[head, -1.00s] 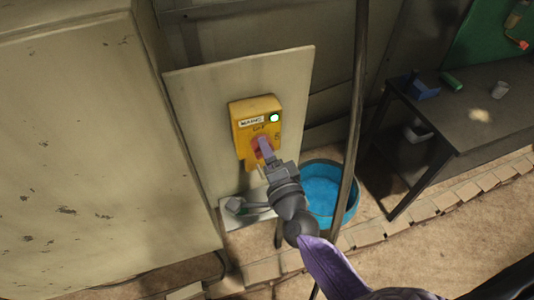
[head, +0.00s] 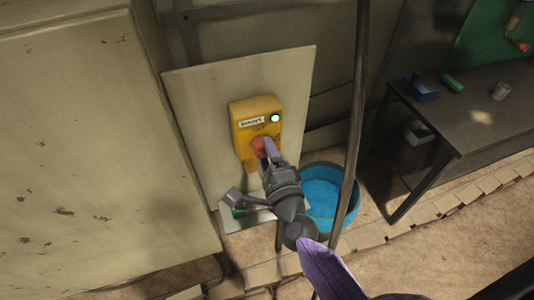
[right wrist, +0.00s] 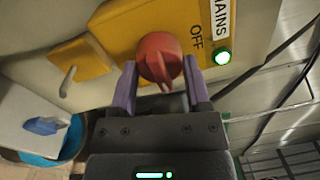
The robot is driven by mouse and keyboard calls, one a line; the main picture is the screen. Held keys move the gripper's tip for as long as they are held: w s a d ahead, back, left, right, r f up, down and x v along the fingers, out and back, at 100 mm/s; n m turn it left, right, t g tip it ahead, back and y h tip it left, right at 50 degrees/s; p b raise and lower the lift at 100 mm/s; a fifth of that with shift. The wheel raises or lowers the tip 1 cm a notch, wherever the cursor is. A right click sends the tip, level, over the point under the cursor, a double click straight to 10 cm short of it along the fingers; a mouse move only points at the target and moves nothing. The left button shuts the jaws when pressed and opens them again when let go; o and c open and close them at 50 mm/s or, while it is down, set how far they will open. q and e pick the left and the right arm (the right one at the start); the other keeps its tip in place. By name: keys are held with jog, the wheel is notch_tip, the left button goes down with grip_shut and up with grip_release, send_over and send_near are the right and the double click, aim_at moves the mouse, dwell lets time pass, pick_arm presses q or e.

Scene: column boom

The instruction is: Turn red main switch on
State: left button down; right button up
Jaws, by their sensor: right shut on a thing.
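The red main switch (head: 259,147) is a round knob with a raised grip on the front of a yellow box (head: 241,113). The box is mounted on a pale upright panel. In the right wrist view the red knob (right wrist: 160,58) sits between the two purple fingers of my right gripper (right wrist: 160,88), which is shut on it. The words MAINS and OFF show beside the knob, and a green lamp (right wrist: 222,57) is lit. My right gripper (head: 264,150) hides part of the knob in the head view. My left gripper is not in view.
A large pale cabinet (head: 90,150) stands left of the panel (head: 205,130). A dark pole (head: 357,110) rises just right of my right arm. A blue tub (head: 325,195) stands below. A dark table (head: 470,115) with small objects is at the right.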

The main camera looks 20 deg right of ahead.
jog(key=o, duration=1.3)
jog(key=s, duration=0.3)
jog(key=s+b, duration=0.1)
jog(key=s, duration=0.6)
jog(key=shift+d+f+b, duration=0.15)
jog(key=shift+f+b, duration=0.15)
